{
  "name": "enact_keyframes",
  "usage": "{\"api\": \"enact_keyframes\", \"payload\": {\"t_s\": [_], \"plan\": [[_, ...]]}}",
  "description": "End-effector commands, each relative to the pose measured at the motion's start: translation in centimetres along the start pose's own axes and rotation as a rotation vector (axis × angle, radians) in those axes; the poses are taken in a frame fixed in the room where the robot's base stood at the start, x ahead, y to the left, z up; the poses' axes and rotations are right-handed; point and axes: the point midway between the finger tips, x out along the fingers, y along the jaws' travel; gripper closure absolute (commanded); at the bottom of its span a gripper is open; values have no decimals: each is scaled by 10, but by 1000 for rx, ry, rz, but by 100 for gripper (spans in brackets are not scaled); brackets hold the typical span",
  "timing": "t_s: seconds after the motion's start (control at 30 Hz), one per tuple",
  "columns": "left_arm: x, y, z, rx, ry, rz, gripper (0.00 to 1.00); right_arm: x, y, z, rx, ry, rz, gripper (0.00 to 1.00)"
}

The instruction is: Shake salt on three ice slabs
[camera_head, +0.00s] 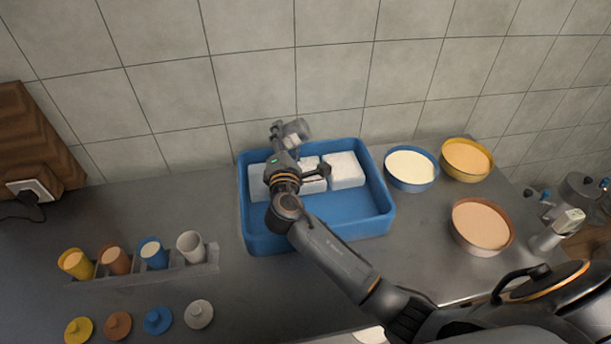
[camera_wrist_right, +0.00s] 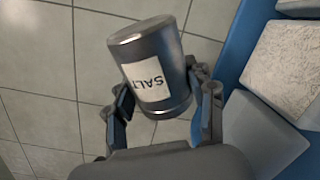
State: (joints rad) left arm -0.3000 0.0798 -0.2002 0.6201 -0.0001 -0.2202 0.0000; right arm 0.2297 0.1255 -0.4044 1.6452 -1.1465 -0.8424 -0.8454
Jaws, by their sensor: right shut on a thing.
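Three white ice slabs stand in a row in a blue tray (camera_head: 374,222). The right slab (camera_head: 345,170) shows best; the left slab (camera_head: 257,182) and the middle slab are partly covered by my right arm. Two slabs also show at the right of the right wrist view (camera_wrist_right: 289,65). My right gripper (camera_head: 297,148) is above the back of the tray. In the right wrist view it is shut on a grey salt shaker (camera_wrist_right: 152,70) with a white "SALT" label, held tilted between the fingers. My left gripper is not in view.
Blue (camera_head: 411,169), yellow (camera_head: 467,159) and brown (camera_head: 482,226) bowls stand right of the tray. A rack (camera_head: 205,268) with several cups stands at left, with several coloured lids in front. A tiled wall (camera_head: 260,85) closes the back. The left-middle counter is clear.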

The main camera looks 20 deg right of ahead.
Motion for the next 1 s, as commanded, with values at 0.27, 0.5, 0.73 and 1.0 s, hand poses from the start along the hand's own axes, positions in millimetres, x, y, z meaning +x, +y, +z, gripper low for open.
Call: {"api": "enact_keyframes", "payload": {"t_s": [0.27, 0.5, 0.73, 1.0], "plan": [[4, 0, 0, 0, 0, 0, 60, -2, 7, -11, 0, -2, 1, 86], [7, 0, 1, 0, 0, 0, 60, -4, 13, -20, 1, 0, 2, 86], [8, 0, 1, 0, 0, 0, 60, -5, 15, -25, 0, -1, 2, 86], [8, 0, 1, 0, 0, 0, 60, -5, 16, -25, 0, -1, 2, 86]]}}
